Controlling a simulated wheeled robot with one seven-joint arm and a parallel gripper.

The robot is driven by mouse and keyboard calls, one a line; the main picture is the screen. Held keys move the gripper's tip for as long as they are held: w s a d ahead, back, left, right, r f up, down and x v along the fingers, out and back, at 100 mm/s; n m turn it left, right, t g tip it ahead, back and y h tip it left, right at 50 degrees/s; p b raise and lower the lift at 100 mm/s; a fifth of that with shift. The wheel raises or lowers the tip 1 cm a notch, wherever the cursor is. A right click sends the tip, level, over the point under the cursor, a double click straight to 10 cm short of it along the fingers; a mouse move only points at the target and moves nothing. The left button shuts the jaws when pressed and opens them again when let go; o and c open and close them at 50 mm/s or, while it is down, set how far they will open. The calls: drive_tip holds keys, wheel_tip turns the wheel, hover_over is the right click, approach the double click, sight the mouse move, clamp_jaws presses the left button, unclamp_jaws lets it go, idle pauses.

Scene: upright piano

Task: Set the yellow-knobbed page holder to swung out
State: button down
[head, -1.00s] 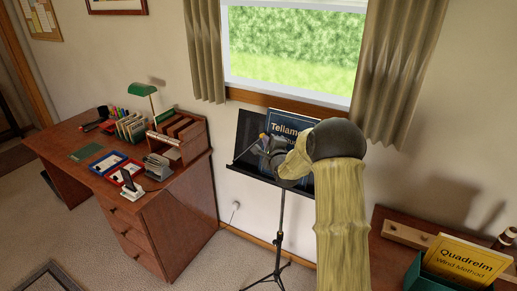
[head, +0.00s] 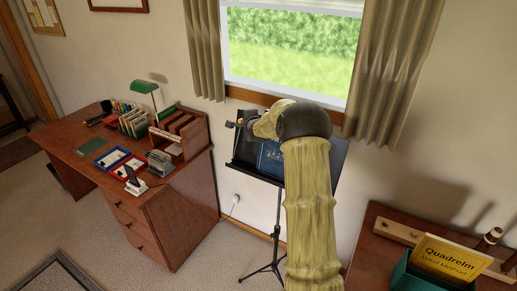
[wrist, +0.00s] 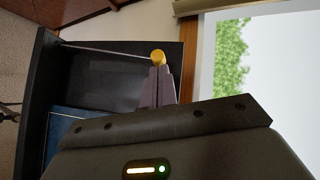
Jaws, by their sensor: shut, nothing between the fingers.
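The page holder's yellow knob (wrist: 158,57) shows in the wrist view at the end of a thin rod (wrist: 105,50). The rod runs from the stand's lower lip, close along the left side edge of the dark music stand (wrist: 115,80). My gripper (wrist: 160,72) is shut and empty, its fingertips right at the knob; I cannot tell if they touch it. A blue book (wrist: 65,125) rests on the stand, partly hidden by my gripper. In the head view, my arm covers much of the stand (head: 247,166) and the book (head: 270,160).
A window (head: 290,50) with curtains (head: 395,75) is behind the stand. A wooden desk (head: 165,215) with trays and a green lamp (head: 145,87) stands at left. A yellow book (head: 445,262) in a green box is at lower right. Open floor lies between desk and stand.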

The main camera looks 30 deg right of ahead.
drive_tip(key=shift+s+d+r+p, duration=0.15)
drive_tip(key=shift+d+r+p, duration=0.05)
drive_tip(key=shift+r, duration=0.25)
drive_tip(key=shift+s+d+r+p, duration=0.1)
drive_tip(key=shift+d+r+p, duration=0.1)
drive_tip(key=shift+r, duration=0.2)
drive_tip(key=shift+a, duration=0.15)
drive_tip(key=d+b+v, duration=0.3)
drive_tip(key=v, duration=0.9)
drive_tip(key=shift+s+r, duration=0.4)
drive_tip(key=shift+r, duration=0.15)
drive_tip(key=shift+a, duration=0.1)
